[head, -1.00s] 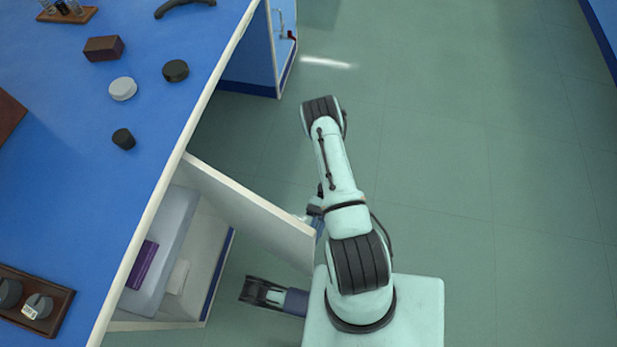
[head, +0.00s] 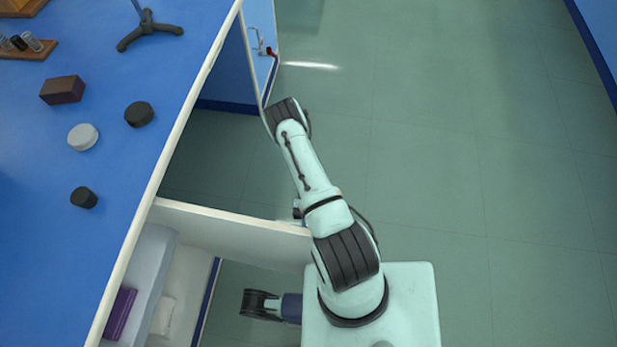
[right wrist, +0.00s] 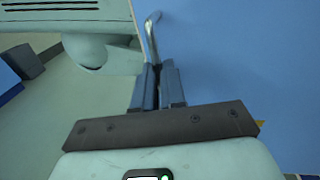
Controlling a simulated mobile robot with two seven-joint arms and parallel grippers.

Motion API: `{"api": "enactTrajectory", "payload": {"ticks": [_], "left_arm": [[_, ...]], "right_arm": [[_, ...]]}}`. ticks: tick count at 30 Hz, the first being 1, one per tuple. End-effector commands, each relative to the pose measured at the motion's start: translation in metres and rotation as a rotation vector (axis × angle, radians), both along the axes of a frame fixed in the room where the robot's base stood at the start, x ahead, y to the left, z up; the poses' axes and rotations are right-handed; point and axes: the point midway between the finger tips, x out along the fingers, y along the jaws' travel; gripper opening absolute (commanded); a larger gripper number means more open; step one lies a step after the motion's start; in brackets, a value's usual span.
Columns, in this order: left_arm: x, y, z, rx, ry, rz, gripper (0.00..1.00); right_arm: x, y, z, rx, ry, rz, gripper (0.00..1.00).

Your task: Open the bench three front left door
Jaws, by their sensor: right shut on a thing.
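The door (head: 235,232) stands swung well out from the side of the blue-topped bench (head: 150,185), with its pale inner face and top edge showing in the head view. Its blue outer face (right wrist: 245,65) fills the right of the right wrist view. A bent metal handle (right wrist: 151,38) runs down between the fingers of my right gripper (right wrist: 158,88), which are shut on it. In the head view my right arm reaches over the door's free end, and its gripper is mostly hidden below the arm. My left gripper cannot be made out.
The opened compartment holds a purple item (head: 117,312) and a white item (head: 163,315). Pucks, a brown block (head: 62,90) and a stand (head: 148,30) are on the bench top. The green floor at right is clear.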

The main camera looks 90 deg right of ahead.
Motion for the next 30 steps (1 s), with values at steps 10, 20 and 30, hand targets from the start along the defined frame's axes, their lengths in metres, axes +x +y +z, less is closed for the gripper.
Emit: {"api": "enactTrajectory", "payload": {"ticks": [10,20,30], "left_arm": [[0.0006,0.0005,-0.0003,0.001,-0.002,0.001,0.43],[0.0006,0.0005,-0.0003,0.001,-0.002,0.001,0.43],[0.0005,0.0004,-0.0001,0.001,-0.002,0.001,0.43]], "right_arm": [[-0.0003,-0.0007,-0.0025,-0.009,0.002,0.024,0.0],[-0.0002,-0.0007,-0.0024,-0.009,0.001,0.024,0.0],[0.0003,-0.0004,-0.0011,-0.004,0.001,0.023,0.35]]}}
